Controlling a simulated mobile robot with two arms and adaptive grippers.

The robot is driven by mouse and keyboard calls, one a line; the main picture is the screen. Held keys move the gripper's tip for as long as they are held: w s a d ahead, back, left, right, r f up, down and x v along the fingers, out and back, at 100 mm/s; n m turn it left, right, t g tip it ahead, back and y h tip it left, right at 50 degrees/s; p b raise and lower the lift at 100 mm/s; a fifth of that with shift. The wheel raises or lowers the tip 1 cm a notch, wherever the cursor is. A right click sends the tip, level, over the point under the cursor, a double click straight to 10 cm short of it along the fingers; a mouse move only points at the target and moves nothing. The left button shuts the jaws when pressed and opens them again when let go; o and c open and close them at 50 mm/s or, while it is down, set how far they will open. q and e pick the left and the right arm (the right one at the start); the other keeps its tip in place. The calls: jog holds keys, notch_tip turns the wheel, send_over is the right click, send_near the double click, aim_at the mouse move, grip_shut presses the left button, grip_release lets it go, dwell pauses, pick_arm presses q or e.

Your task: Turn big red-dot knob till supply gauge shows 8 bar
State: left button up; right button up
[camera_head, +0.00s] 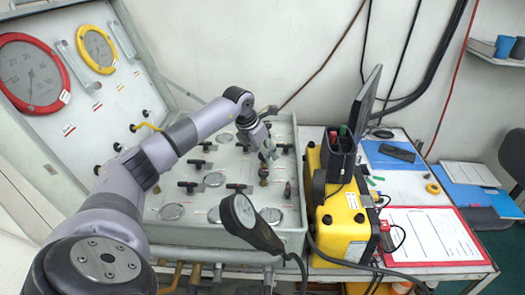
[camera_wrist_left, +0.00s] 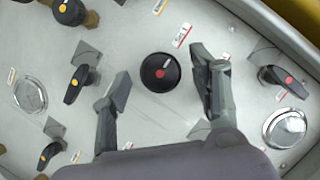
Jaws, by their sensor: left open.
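In the left wrist view, a big round black knob (camera_wrist_left: 160,72) with a red dot and a white pointer mark sits on the grey panel (camera_wrist_left: 150,25). My left gripper (camera_wrist_left: 160,66) is open, one finger on either side of the knob with a gap at each side. In the head view my left gripper (camera_head: 266,150) is over the right part of the panel; I cannot pick out the knob there. A red-rimmed gauge (camera_head: 32,72) and a yellow-rimmed gauge (camera_head: 95,50) are on the raised lid. Their readings are too small to tell, and I cannot tell which is supply.
A smaller red-dot lever (camera_wrist_left: 284,82) and yellow-dot levers (camera_wrist_left: 77,84) flank the knob. A yellow case (camera_head: 345,215) and a red clipboard (camera_head: 432,262) are on the table at right.

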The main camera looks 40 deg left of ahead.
pick_arm(q)
jog(key=shift+c, duration=0.5)
jog(key=c, duration=1.1)
jog(key=shift+o, duration=0.2)
jog(key=shift+m, duration=0.3)
jog(key=m+h+b, duration=0.1)
jog(key=m, duration=0.1)
jog(key=shift+w+a+m, duration=0.1)
jog(key=shift+a+m, duration=0.05)
jog(key=shift+m, duration=0.15)
jog(key=m+h, duration=0.1)
jog(key=m, duration=0.1)
jog(key=m+g+b, duration=0.1)
jog(key=m, duration=0.1)
jog(key=shift+w+a+r+m+h, duration=0.1)
jog(key=shift+m+h, duration=0.2)
jog(key=shift+h, duration=0.1)
jog(key=m+g+b, duration=0.1)
jog(key=m, duration=0.1)
jog(key=shift+w+m+h, duration=0.1)
jog(key=shift+m+h, duration=0.2)
jog(key=shift+a+m+g+h+b, duration=0.15)
jog(key=shift+m+g+b, duration=0.2)
jog(key=shift+m, duration=0.45)
jog(key=shift+m+g+h+b, duration=0.15)
jog(key=shift+m+g+b, duration=0.15)
jog(key=shift+m, duration=0.5)
